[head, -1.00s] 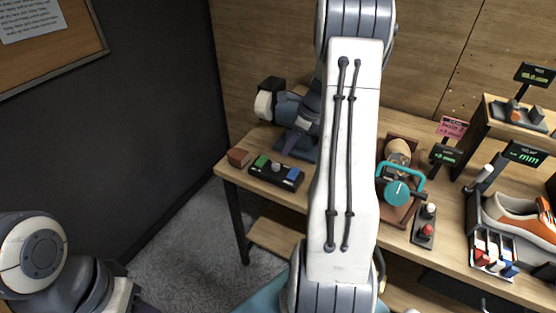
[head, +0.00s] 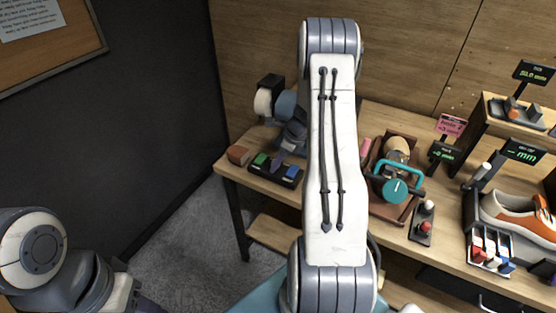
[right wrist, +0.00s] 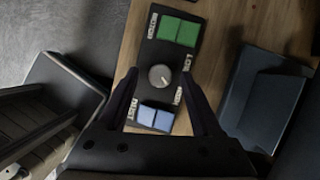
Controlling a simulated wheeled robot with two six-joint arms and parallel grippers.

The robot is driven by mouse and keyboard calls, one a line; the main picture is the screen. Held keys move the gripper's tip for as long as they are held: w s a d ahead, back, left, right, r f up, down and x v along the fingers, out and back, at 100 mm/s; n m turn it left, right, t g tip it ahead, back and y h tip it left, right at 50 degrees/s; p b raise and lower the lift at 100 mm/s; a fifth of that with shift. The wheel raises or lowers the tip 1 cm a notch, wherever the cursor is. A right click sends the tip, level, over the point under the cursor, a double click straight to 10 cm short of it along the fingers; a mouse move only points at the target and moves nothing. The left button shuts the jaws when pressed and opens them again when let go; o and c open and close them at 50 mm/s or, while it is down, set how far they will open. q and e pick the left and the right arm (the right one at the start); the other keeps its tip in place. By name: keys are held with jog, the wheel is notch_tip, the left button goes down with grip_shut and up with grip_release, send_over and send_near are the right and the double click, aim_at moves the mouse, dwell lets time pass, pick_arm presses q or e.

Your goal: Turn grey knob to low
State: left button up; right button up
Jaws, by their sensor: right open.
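The grey knob (right wrist: 160,76) sits in the middle of a black control panel (right wrist: 147,60), between green buttons (right wrist: 178,31) and pale blue buttons (right wrist: 155,117). White labels surround it; one at the upper right appears to read LOW. The knob's exact pointer direction is too small to tell. In the head view the knob (head: 277,162) and panel (head: 264,172) lie at the table's left end. My right gripper (right wrist: 160,78) is open and empty, its fingertips either side of the knob in the picture and apart from it. Its height above the knob is unclear. My left gripper is out of view.
A machine with a pale wheel (head: 263,102) stands behind the panel. A brown block (head: 238,155) lies left of it. Right of my arm are a teal-handled device (head: 396,190), a small switch box (head: 421,232) and an orange sneaker (head: 520,215).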

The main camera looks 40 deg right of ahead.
grip_shut()
jog(key=shift+n, duration=0.3)
jog(key=shift+w+d+n+g+y+p, duration=0.1)
jog(key=shift+n+g+y+p, duration=0.35)
jog(key=shift+n, duration=0.55)
jog(key=n, duration=0.2)
jog(key=shift+w+n+g+y, duration=0.1)
jog(key=shift+n+g+y, duration=0.25)
jog(key=shift+n, duration=0.05)
jog(key=n+g, duration=0.1)
jog(key=n, duration=0.2)
jog(key=shift+w+d+n, duration=0.1)
jog(key=shift+w+n, duration=0.05)
jog(key=shift+n, duration=0.25)
jog(key=n+g, duration=0.2)
jog(key=n, duration=0.2)
jog(key=shift+w+n+b, duration=0.15)
jog(key=shift+n+b, duration=0.15)
